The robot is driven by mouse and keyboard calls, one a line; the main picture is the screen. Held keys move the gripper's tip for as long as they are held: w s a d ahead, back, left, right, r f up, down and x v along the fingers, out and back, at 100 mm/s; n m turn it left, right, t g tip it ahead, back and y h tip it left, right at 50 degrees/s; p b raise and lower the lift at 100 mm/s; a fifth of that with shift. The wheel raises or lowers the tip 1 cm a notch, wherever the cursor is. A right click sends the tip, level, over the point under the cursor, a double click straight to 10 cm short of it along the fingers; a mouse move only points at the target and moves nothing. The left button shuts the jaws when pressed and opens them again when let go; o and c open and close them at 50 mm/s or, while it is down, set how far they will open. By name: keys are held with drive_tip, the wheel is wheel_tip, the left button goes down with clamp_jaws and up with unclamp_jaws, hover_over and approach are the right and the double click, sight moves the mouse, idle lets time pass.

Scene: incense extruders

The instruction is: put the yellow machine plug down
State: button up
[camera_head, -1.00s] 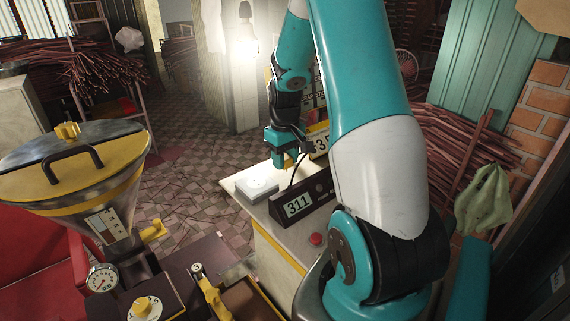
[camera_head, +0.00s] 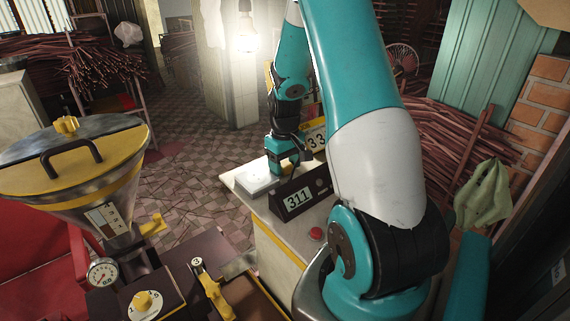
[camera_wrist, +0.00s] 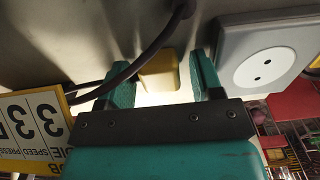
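The yellow machine plug (camera_wrist: 159,72) lies between the two teal fingers of my gripper (camera_wrist: 163,82) in the wrist view. A narrow gap shows between the plug and the right finger, so the fingers look open around it. In the head view my gripper (camera_head: 281,170) is low over the far end of the counter, between the socket box and the black 311 display. The plug is hidden there. A dark cable (camera_wrist: 150,55) passes close to the plug in the wrist view.
A pale socket box (camera_head: 257,180) stands left of my gripper; its two-hole socket (camera_wrist: 266,68) shows in the wrist view. The 311 display (camera_head: 297,200) and a red button (camera_head: 315,234) are nearer on the counter (camera_head: 283,238). A yellow-edged number card (camera_head: 317,139) stands behind.

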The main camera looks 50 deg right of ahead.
sight(285, 163)
wheel_tip(285, 163, up, 13)
drive_tip(key=b, duration=0.1)
drive_tip(key=s+a+r+n+t+y, duration=0.1)
drive_tip(key=a+r+n, duration=0.15)
drive_tip(key=a, duration=0.95)
drive_tip(key=s+a+r+n+y, duration=0.1)
drive_tip(key=a+n, duration=0.2)
drive_tip(key=a, duration=0.9)
drive_tip(key=s+a+n+g+y, duration=0.1)
drive_tip(key=s+a+n, duration=0.3)
drive_tip(key=s+a, duration=0.9)
drive_tip(key=shift+a+r+y, duration=0.2)
drive_tip(key=shift+a+y, duration=0.4)
drive_tip(key=shift+a, duration=0.1)
drive_tip(key=shift+s, duration=0.1)
